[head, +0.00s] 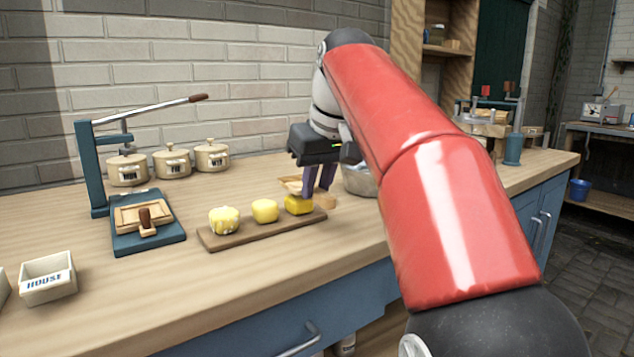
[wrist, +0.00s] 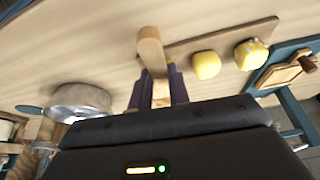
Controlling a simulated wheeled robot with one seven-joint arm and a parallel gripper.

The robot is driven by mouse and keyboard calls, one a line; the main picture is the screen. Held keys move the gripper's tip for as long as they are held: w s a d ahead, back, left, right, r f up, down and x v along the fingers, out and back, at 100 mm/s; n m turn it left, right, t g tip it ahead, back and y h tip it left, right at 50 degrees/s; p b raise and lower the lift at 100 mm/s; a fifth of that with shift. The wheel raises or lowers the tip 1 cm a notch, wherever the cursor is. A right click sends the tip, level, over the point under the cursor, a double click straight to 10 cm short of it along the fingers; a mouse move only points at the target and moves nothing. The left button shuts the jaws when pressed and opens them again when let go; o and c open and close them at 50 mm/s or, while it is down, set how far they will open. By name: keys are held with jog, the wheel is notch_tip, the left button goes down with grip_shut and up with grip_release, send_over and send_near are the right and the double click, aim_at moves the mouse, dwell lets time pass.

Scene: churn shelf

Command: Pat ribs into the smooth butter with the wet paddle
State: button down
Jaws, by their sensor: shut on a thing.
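My gripper (head: 316,188) is shut on a wooden paddle (wrist: 151,48), which shows between the fingers in the wrist view. The fingers point down at the right end of a brown board (head: 222,240). Three butters lie in a row on it: a rough, pale-flecked lump (head: 223,220) at left, a plain yellow lump (head: 265,211) in the middle, and a deeper golden block (head: 299,204) at right. The paddle is over or beside the golden block; I cannot tell whether they touch. In the wrist view the paddle and fingers mostly hide this block.
A metal bowl (wrist: 82,98) stands just beyond the paddle. Left of the board is a blue lever press (head: 98,170) with a wooden mould (head: 140,214) on its base. Lidded crocks (head: 172,162) line the wall. A white HOUSE box (head: 48,278) is at front left. The counter's front is clear.

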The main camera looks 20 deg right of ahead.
jog(key=shift+f+b, duration=0.55)
jog(key=shift+f, duration=0.3)
dwell(0.9)
notch_tip(320, 180, up, 5)
jog(key=p, duration=0.5)
jog(key=shift+r+p, duration=0.15)
jog(key=shift+p, duration=0.15)
jog(key=shift+r, duration=0.9)
jog(key=shift+f, duration=0.1)
jog(key=shift+f+b, duration=2.2)
jog(key=shift+f, duration=0.4)
jog(key=shift+f+b, duration=0.6)
jog(key=shift+f, duration=0.25)
jog(key=shift+r, duration=0.15)
